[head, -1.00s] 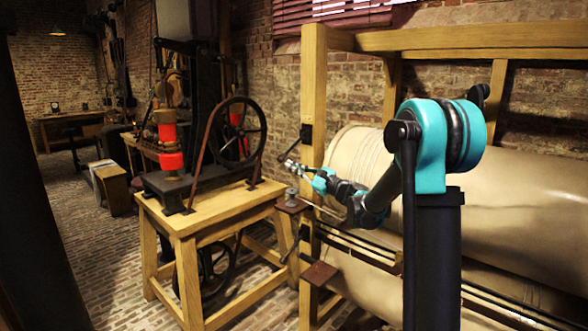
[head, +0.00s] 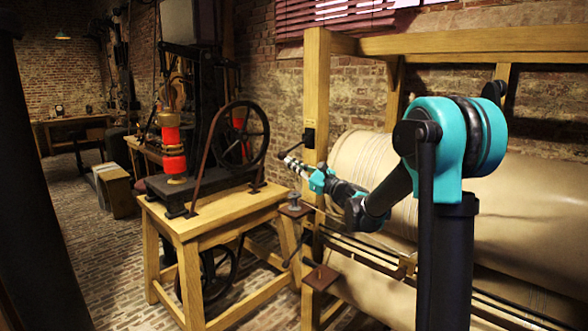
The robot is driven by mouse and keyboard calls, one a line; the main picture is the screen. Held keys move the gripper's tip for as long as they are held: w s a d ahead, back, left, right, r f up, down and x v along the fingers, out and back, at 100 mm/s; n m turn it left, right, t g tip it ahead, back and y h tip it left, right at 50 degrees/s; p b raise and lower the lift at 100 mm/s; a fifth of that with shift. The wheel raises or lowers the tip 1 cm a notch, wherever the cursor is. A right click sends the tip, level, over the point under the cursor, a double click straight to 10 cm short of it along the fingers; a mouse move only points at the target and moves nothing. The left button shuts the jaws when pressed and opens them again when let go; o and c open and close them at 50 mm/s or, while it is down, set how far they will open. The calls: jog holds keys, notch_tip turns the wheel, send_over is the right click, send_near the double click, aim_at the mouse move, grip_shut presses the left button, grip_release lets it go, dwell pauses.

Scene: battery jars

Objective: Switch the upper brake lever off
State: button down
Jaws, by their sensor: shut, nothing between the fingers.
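The upper brake lever (head: 294,149) is a thin dark rod slanting down and left from a black bracket (head: 308,136) on the wooden post. My gripper (head: 287,161) reaches in from the right, in front of the post, with its grey fingers shut and empty. Its tip is just below the lever's lower end; I cannot tell whether they touch. A second dark, bent rod (head: 294,250), probably the lower lever, shows lower on the same post.
A wooden table (head: 190,228) with a black flywheel machine (head: 240,133) stands left of the post. Large beige rolls (head: 510,205) lie in a timber frame at right. A small ledge with a metal knob (head: 295,200) sits below my gripper.

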notch_tip(320, 180, up, 10)
jog(key=m+t+h, duration=0.2)
jog(key=m+t, duration=0.1)
jog(key=m, duration=0.6)
jog(key=shift+s+a+m, duration=0.25)
jog(key=shift+s+m, duration=0.1)
jog(key=shift+m, duration=0.05)
jog(key=a+f+v, duration=0.1)
jog(key=f+v, duration=0.1)
jog(key=v, duration=1.1)
jog(key=shift+s+a+f, duration=0.15)
jog(key=shift+s+a, duration=0.05)
jog(key=shift+a, duration=0.05)
